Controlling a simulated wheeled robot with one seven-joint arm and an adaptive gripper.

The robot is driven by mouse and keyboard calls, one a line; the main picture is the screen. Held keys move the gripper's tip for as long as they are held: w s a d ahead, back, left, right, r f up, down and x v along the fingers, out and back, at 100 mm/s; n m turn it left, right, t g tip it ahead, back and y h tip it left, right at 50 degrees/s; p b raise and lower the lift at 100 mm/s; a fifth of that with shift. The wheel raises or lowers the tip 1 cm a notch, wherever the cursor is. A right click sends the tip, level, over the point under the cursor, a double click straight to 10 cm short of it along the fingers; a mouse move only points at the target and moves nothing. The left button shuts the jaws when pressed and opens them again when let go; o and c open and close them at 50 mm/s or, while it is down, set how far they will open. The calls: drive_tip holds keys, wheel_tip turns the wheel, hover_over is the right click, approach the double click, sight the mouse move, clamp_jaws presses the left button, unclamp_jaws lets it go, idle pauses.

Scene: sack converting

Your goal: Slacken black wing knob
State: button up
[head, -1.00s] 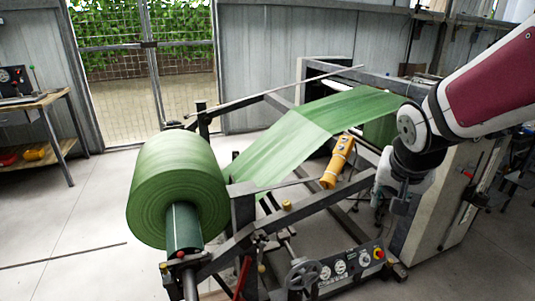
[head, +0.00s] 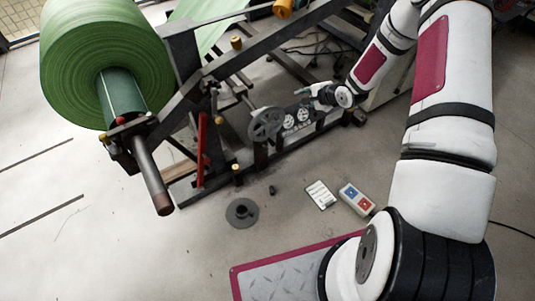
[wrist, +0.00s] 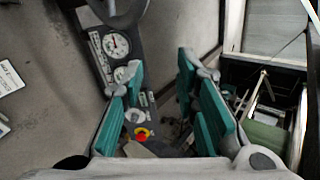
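The control panel (head: 318,124) stands low on the machine frame. In the wrist view the panel (wrist: 108,75) carries white gauges (wrist: 117,45), a pale round dial (wrist: 134,116) and a red-and-yellow button (wrist: 142,133). I cannot make out a black wing knob for sure; the dial is small and unclear. My gripper (wrist: 160,75) is open and empty, its teal finger pads wide apart, with the dial and button seen between and below them. In the head view my gripper (head: 314,89) is just above the panel, which it partly covers.
A grey handwheel (head: 266,122) is left of the panel. A green roll (head: 95,65) and a red lever (head: 202,150) are farther left. A black disc (head: 242,213), a white card (head: 320,194) and a button pendant (head: 357,198) lie on the floor.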

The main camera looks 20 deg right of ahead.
drive_tip(key=s+a+f+m+t+y+b, duration=0.2)
drive_tip(key=f+m+b, duration=0.15)
drive_tip(key=f, duration=0.65)
drive_tip(key=s+a+f+m+t+y+b, duration=0.1)
drive_tip(key=a+f+m+b, duration=0.2)
drive_tip(key=f, duration=0.7)
drive_tip(key=m+t+b, duration=0.5)
drive_tip(key=m, duration=0.5)
approach(266, 149)
drive_tip(key=b+x, duration=0.3)
drive_tip(key=x, duration=0.6)
drive_tip(key=shift+d+b, duration=0.25)
drive_tip(key=shift+b, duration=0.05)
clamp_jaws()
